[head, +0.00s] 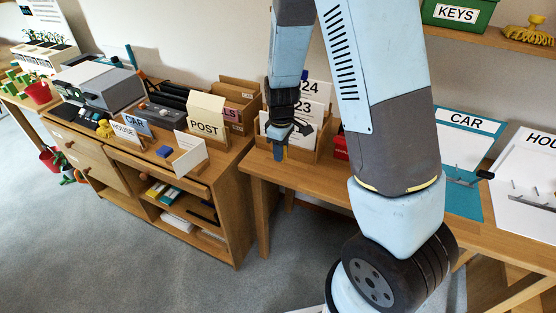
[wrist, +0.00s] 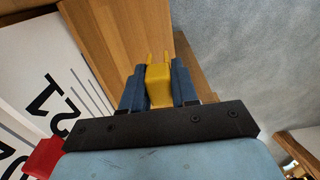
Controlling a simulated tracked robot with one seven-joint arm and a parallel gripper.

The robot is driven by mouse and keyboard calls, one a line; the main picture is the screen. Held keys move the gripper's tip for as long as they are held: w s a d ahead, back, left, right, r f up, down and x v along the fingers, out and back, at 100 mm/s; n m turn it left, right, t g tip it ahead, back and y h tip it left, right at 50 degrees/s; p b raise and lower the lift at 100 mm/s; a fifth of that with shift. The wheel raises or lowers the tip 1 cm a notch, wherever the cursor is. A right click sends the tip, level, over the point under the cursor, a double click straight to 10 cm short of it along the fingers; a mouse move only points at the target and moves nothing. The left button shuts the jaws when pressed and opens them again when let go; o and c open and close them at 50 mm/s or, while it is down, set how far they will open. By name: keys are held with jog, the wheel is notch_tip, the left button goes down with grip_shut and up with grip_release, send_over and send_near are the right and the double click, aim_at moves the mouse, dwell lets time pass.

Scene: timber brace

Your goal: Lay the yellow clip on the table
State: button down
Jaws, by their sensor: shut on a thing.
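My gripper (head: 280,152) is shut on the yellow clip (wrist: 159,85). In the wrist view the clip sits between the two blue fingers of the gripper (wrist: 158,88), its two thin prongs pointing away from me. In the head view the clip is mostly hidden by the fingers. The gripper points down over the left end of the wooden table (head: 315,173), close in front of an upright sorter. The table's wood also shows beyond the clip in the wrist view (wrist: 120,35). I cannot tell how high the clip is above it.
The sorter (head: 298,146) holds numbered white cards. A red thing (head: 341,147) stands right of it, partly behind my arm. A wooden cabinet (head: 225,175) with a POST box (head: 205,117) and signs stands left. A CAR board (head: 462,150) leans at right.

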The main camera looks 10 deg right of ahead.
jog(key=shift+w+a+f, duration=0.15)
jog(key=shift+w+f, duration=0.7)
jog(key=shift+f, duration=0.25)
jog(key=shift+w+a+f, duration=0.1)
jog(key=shift+w+f, duration=0.75)
jog(key=shift+f, duration=1.6)
jog(key=shift+f, duration=0.1)
jog(key=c, duration=0.9)
grip_release()
jog(key=shift+o, duration=0.2)
